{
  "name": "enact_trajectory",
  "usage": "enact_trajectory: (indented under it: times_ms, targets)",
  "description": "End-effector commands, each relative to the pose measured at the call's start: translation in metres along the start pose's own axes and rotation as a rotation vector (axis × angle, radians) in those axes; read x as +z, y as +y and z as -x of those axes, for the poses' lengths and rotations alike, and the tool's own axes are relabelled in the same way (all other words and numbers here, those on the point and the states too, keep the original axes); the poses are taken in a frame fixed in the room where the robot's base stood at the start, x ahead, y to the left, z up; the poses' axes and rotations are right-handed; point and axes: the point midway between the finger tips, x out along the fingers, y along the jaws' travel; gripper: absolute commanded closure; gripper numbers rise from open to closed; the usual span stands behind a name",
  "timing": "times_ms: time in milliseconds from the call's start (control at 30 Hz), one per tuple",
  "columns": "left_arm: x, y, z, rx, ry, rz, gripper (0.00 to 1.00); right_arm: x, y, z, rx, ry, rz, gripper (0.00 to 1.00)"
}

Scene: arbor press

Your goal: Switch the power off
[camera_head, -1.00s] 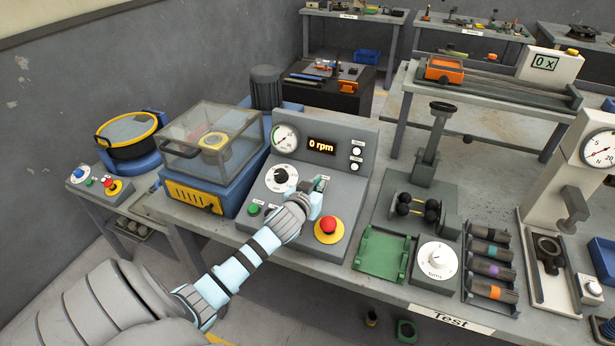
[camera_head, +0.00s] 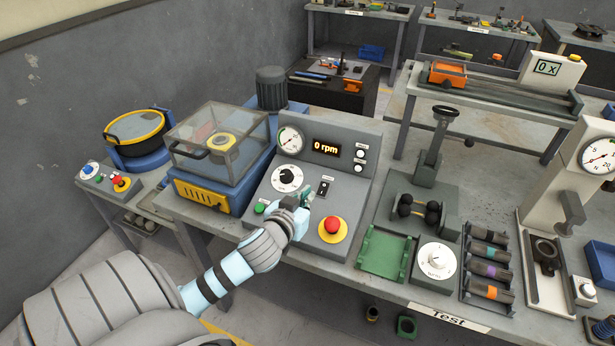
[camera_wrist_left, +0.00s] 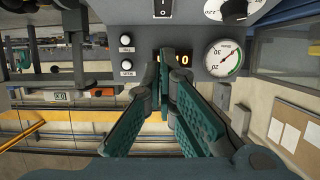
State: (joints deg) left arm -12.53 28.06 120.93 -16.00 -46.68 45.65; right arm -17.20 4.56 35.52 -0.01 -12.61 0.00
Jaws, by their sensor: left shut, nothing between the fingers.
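The grey control panel (camera_head: 335,215) has a black rocker power switch (camera_head: 324,188) between the white dial and the red stop button. The switch also shows at the top edge of the left wrist view (camera_wrist_left: 162,8), partly cut off. Its set position is too small to tell. The panel's display (camera_head: 325,147) reads 0 rpm. My left gripper (camera_head: 306,197) is shut and empty, just left of and in front of the switch, apart from it as far as I can see. Its teal fingers (camera_wrist_left: 168,72) meet below the switch in the wrist view. My right gripper is out of view.
The red stop button (camera_head: 333,226) on its yellow base is right of my gripper. A small green button (camera_head: 260,207) is left of it, and the white dial (camera_head: 287,178) is behind. A clear-lidded blue machine (camera_head: 215,185) stands left; a green tray (camera_head: 384,253) lies right.

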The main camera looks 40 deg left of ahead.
Motion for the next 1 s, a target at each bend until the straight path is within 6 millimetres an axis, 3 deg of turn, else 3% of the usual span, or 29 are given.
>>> enact_trajectory:
  times_ms: [100, 467, 567, 933, 1000]
  targets:
    - [-0.01, 0.002, -0.008, 0.002, 0.006, 0.0, 1.0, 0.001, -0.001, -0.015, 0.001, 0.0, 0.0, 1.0]
    - [-0.013, 0.001, -0.014, 0.0, 0.003, 0.0, 1.0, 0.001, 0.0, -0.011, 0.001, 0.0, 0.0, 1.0]
    - [-0.013, 0.001, -0.028, 0.0, 0.003, 0.002, 1.0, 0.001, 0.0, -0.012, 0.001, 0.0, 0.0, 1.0]
    - [-0.012, 0.002, -0.107, 0.0, 0.003, 0.002, 1.0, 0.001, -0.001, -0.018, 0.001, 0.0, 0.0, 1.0]
    - [-0.002, 0.002, -0.117, 0.001, 0.0, 0.002, 1.0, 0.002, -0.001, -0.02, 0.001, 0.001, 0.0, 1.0]
